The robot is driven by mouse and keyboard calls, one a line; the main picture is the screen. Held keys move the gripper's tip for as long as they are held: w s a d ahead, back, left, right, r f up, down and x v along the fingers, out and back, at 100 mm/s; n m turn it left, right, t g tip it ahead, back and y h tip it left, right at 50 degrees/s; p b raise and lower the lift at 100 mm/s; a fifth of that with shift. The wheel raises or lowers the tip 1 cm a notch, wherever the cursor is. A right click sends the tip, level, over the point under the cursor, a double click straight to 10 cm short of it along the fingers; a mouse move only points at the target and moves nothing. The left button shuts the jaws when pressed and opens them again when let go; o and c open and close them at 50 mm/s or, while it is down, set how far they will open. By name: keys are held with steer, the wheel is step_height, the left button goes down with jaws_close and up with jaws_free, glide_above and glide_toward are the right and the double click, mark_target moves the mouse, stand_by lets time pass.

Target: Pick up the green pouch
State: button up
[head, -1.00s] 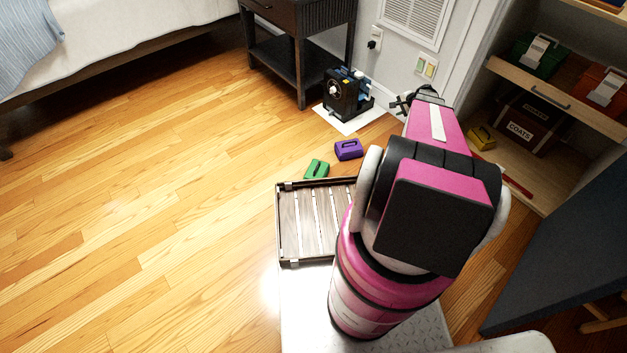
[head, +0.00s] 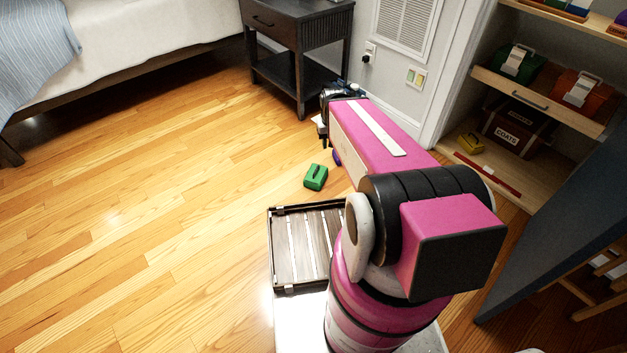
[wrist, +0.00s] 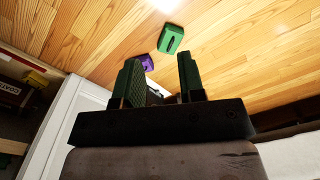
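The green pouch (head: 316,177) lies on the wooden floor just beyond the slatted tray in the head view. It also shows in the wrist view (wrist: 171,39), beyond and above my fingers. My gripper (wrist: 160,78) is open, with its two fingers apart and nothing between them near the tips. In the head view, my gripper (head: 324,136) is above and beyond the green pouch, apart from it.
A purple pouch (head: 337,158) lies beside the green one, mostly hidden by my arm. The slatted tray (head: 271,240) is nearer. A dark nightstand (head: 290,40) stands behind; shelves (head: 545,90) are at right. The floor at left is clear.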

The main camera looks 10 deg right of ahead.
steer(key=shift+s+a, duration=0.1)
steer(key=shift+s, duration=0.05)
steer(key=shift+o, duration=0.4)
steer(key=m+t+y, duration=0.3)
steer(key=m+y, duration=0.3)
glide_above(319, 171)
steer(key=s+d, duration=0.3)
steer(key=d, duration=0.2)
step_height(319, 171, down, 38)
steer(key=x, duration=1.1)
steer(key=shift+f, duration=0.1)
jaws_close()
